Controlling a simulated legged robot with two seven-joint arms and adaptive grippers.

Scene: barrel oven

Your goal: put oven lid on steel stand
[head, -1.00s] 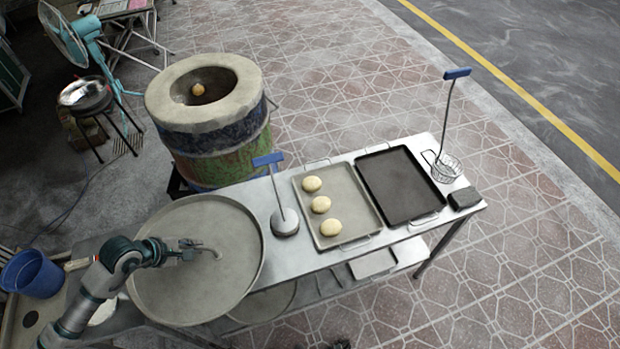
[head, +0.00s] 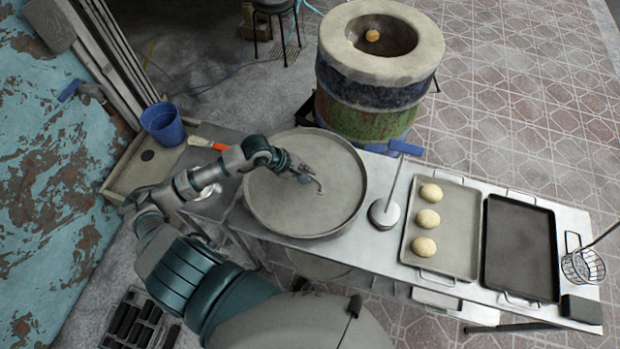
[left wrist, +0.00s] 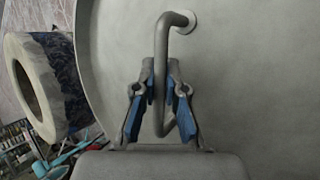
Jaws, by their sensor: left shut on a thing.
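The oven lid (head: 335,205) is a large round grey metal disc with a thin bent handle (head: 318,184) at its middle. It lies over the left end of the steel stand (head: 385,250), a long metal table. I cannot tell whether it touches the top. My left gripper (head: 303,174) is shut on the handle. In the left wrist view its blue-padded fingers (left wrist: 160,95) close around the handle's bent rod, with the lid (left wrist: 240,60) filling the background. My right gripper is not in view.
A blue-handled press (head: 385,214), a tray (head: 450,255) with dough balls, a dark tray (head: 520,250) and a wire basket (head: 583,266) occupy the stand. A blue bucket (head: 163,124) is left.

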